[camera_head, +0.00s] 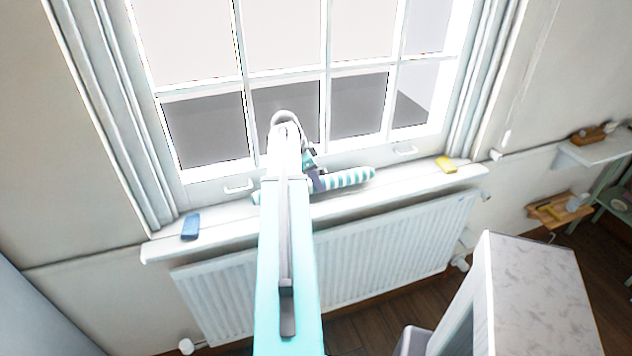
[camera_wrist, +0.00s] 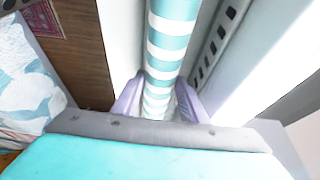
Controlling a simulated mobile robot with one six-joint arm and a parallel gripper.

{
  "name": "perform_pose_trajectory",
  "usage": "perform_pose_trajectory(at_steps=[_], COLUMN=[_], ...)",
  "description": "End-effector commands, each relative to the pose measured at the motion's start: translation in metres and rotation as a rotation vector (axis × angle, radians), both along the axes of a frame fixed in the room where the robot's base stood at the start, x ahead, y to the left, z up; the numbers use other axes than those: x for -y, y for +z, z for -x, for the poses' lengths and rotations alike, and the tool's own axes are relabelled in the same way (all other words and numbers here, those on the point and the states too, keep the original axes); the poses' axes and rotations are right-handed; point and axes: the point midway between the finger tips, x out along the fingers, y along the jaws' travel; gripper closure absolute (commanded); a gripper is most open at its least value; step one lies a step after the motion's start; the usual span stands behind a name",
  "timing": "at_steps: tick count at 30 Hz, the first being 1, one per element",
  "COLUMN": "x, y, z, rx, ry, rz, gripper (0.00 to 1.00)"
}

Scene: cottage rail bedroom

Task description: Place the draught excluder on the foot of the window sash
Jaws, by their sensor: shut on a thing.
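The draught excluder (camera_head: 345,179) is a long roll with teal and white stripes. In the head view it lies roughly level along the foot of the window sash (camera_head: 345,157), just above the sill (camera_head: 400,194). My arm hides its middle, and a small part of its left end shows. I cannot tell whether it touches the sash or the sill. My gripper (camera_head: 314,182) is shut on it. In the wrist view the lilac fingers of my gripper (camera_wrist: 158,100) stand on both sides of the striped roll (camera_wrist: 170,45).
A blue block (camera_head: 191,226) lies on the sill at left and a yellow block (camera_head: 446,164) at right. Two white sash handles (camera_head: 238,187) (camera_head: 405,150) stick out. A white radiator (camera_head: 385,250) is below the sill. A pale cabinet (camera_head: 535,290) stands at the front right.

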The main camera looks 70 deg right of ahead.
Motion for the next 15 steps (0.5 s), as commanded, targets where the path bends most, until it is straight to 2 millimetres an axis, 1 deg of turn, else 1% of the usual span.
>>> perform_pose_trajectory(at_steps=[1,3,8,15], x=[0.006,0.003,0.003,0.003], y=[0.002,-0.004,-0.012,-0.015], z=[-0.004,-0.002,-0.002,-0.002], rx=[-0.001,-0.001,-0.001,-0.001], ry=[0.000,-0.001,0.000,0.000], rz=[0.001,-0.001,0.001,0.001], gripper=[0.95,0.95,0.95,0.95])
